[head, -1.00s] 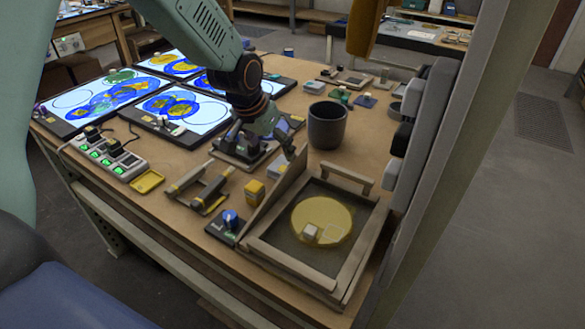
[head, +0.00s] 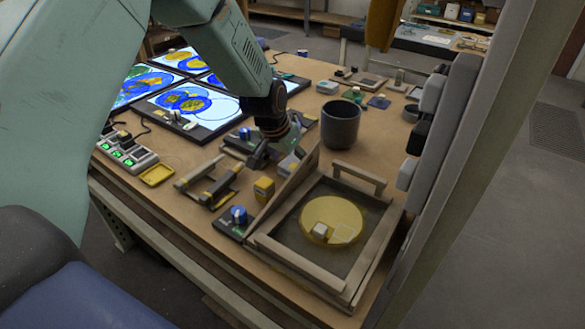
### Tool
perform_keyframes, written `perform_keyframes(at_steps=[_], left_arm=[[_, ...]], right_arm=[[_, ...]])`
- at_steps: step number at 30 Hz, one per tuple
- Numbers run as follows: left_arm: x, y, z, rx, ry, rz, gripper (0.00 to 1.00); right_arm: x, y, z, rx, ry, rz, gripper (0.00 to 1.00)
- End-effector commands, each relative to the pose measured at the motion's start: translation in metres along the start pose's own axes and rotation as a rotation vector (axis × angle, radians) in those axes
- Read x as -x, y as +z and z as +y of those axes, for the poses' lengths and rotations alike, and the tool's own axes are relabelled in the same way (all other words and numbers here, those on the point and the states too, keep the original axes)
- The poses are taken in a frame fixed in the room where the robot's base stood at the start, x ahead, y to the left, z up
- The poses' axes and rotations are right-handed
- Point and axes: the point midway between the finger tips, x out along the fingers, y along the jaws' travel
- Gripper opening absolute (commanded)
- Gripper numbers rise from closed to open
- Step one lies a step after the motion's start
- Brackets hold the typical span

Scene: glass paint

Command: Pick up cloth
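I cannot tell for sure which thing is the cloth. A small pale grey piece (head: 289,166) lies on the table just below my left gripper, partly hidden by it, and may be a folded cloth. My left gripper (head: 274,156) points down over the table's middle, left of the dark cup (head: 340,126). Its fingers are small and dark, and I cannot tell whether they are open or touch the pale piece. My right gripper is not in view.
A wooden-framed tray (head: 300,272) with a yellow disc (head: 342,218) stands at the front right. A yellow block (head: 264,188) and a blue-knobbed device (head: 238,217) are near the front. Lit painted panels (head: 190,106) lie at the left. A post (head: 455,160) rises at the right.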

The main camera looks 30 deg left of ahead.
Motion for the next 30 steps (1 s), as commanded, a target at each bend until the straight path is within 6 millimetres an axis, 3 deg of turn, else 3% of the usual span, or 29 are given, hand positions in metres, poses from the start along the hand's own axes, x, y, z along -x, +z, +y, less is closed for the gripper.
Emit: perform_keyframes(at_steps=[3, 24, 30], left_arm=[[0.0003, -0.0007, 0.0014, -0.001, 0.000, -0.001, 0.83], [-0.0003, 0.0008, 0.0017, 0.000, 0.000, -0.004, 0.25], [0.0004, 0.0007, 0.0018, 0.000, 0.001, -0.004, 0.25]], right_arm=[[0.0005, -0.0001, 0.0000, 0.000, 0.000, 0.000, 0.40], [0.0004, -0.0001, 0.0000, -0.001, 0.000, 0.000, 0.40], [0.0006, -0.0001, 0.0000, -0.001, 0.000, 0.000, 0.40]])
